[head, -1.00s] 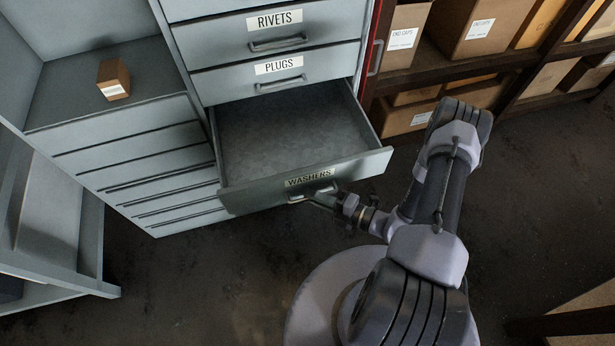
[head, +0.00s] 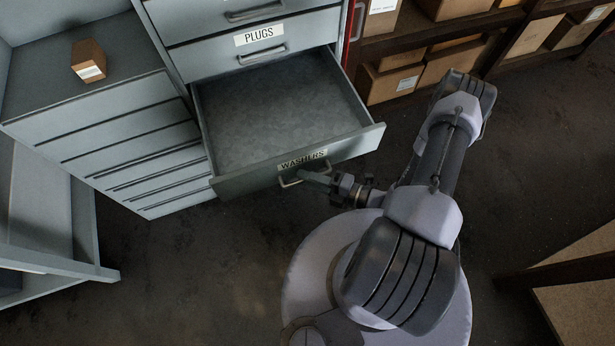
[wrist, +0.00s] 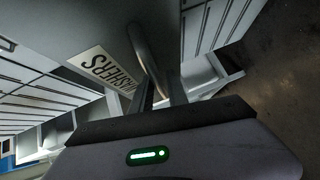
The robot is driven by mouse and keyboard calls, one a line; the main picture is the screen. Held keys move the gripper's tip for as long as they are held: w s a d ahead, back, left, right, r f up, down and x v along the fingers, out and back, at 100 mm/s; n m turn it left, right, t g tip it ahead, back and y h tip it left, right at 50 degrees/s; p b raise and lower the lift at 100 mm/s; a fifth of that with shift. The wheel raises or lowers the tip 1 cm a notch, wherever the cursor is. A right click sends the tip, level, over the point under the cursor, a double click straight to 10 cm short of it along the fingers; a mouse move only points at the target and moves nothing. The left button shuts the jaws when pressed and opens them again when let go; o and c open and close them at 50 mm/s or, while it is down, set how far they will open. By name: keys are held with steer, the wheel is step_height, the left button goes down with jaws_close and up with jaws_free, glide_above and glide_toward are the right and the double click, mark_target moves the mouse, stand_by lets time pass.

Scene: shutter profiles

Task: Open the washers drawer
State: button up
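The washers drawer (head: 345,150) stands pulled far out of the grey cabinet, its empty inside showing in the head view. Its front bears a WASHERS label (head: 302,160), also seen close up and upside down in the wrist view (wrist: 108,68). The drawer's bar handle (wrist: 143,50) runs down between my two fingers in the wrist view. My gripper (head: 312,178) is at this handle, in front of the drawer, and appears closed around the bar. The fingertips are partly hidden by the handle in the wrist view (wrist: 162,92).
The plugs drawer (head: 210,55) above is shut. A small cardboard box (head: 88,62) sits on the lower cabinet at left. Shelves with boxes (head: 390,82) stand at the back right. A grey frame (head: 60,262) is at lower left; a wooden piece (head: 570,285) is at right. Floor between is clear.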

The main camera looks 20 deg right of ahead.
steer(key=p+v, duration=0.2)
steer(key=v, duration=1.5)
steer(key=shift+d, duration=0.25)
steer(key=w+a+r+n+g+h+b, duration=0.15)
steer(key=w+r+n+g, duration=0.35)
steer(key=r+n, duration=0.55)
steer(key=w+a+r+n+g+h, duration=0.1)
steer(key=w+r+n+g+h, duration=0.2)
steer(key=r+n+g, duration=0.55)
steer(key=s+a+r+n+t+h+b, duration=0.1)
steer(key=a+r+n+t, duration=0.3)
steer(key=n, duration=0.7)
steer(key=s+a+r+n+t+h, duration=0.3)
steer(key=a+r+n, duration=0.6)
steer(key=r+n, duration=0.3)
steer(key=shift+s+a+r+t+h+b, duration=0.25)
steer(key=shift+a+r+t+h+b, duration=0.1)
steer(key=shift+h, duration=0.2)
